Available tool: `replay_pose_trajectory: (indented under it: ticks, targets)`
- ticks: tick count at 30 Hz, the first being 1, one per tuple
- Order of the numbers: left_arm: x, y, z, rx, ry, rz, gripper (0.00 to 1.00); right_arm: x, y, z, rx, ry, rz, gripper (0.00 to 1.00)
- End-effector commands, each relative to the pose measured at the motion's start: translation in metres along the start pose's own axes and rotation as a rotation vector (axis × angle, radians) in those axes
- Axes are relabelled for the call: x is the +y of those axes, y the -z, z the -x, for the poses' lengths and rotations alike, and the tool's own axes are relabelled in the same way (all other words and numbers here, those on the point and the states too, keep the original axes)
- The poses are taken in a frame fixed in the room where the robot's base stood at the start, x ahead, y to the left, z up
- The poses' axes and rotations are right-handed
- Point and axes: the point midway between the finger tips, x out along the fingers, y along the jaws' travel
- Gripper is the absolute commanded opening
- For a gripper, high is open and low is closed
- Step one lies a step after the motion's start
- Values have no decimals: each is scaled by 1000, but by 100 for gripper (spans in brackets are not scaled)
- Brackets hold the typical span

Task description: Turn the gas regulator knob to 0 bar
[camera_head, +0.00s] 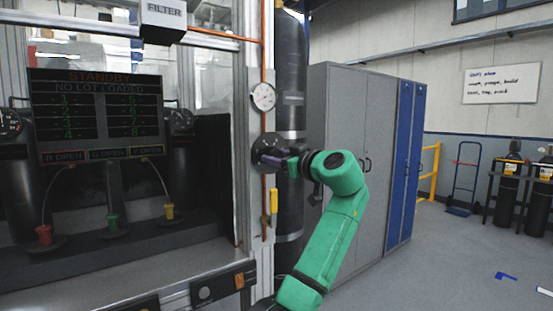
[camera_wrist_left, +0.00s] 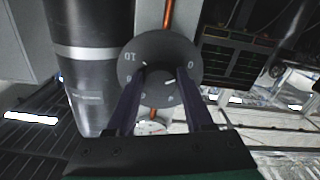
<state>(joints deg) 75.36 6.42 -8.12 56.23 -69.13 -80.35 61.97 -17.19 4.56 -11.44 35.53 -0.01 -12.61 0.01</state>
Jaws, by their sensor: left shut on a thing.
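The gas regulator's dark round dial (camera_head: 263,146) is on the grey post beside the cabinet, below a white pressure gauge (camera_head: 263,96). In the left wrist view the dial plate (camera_wrist_left: 155,48) shows white numbers, with 10 at the left and 0 at the right. The knob (camera_wrist_left: 159,88) is at its centre, partly hidden by the fingers. A white mark shows near the right finger, but I cannot tell the exact setting. My left gripper (camera_head: 281,161) reaches the dial from the right and is shut on the knob, one finger on each side. My right gripper is not in view.
A yellow valve handle (camera_head: 273,200) hangs on the post below the dial. A black gas cylinder (camera_head: 290,85) stands close behind my left gripper. A grey locker (camera_head: 335,100) is at the right. A status screen (camera_head: 98,115) is at the left.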

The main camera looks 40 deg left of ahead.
Motion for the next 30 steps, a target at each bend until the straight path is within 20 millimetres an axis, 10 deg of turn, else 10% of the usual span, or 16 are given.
replay_pose_trajectory:
  ticks: [21,22,23,30]
  targets:
    - [0,-5,0,-10,5,78,0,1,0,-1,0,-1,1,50]
    - [0,-5,0,-10,5,77,64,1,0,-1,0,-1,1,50]
    - [0,-4,0,-9,5,77,75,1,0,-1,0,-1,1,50]
    - [0,-2,0,-4,3,79,82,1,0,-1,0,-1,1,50]
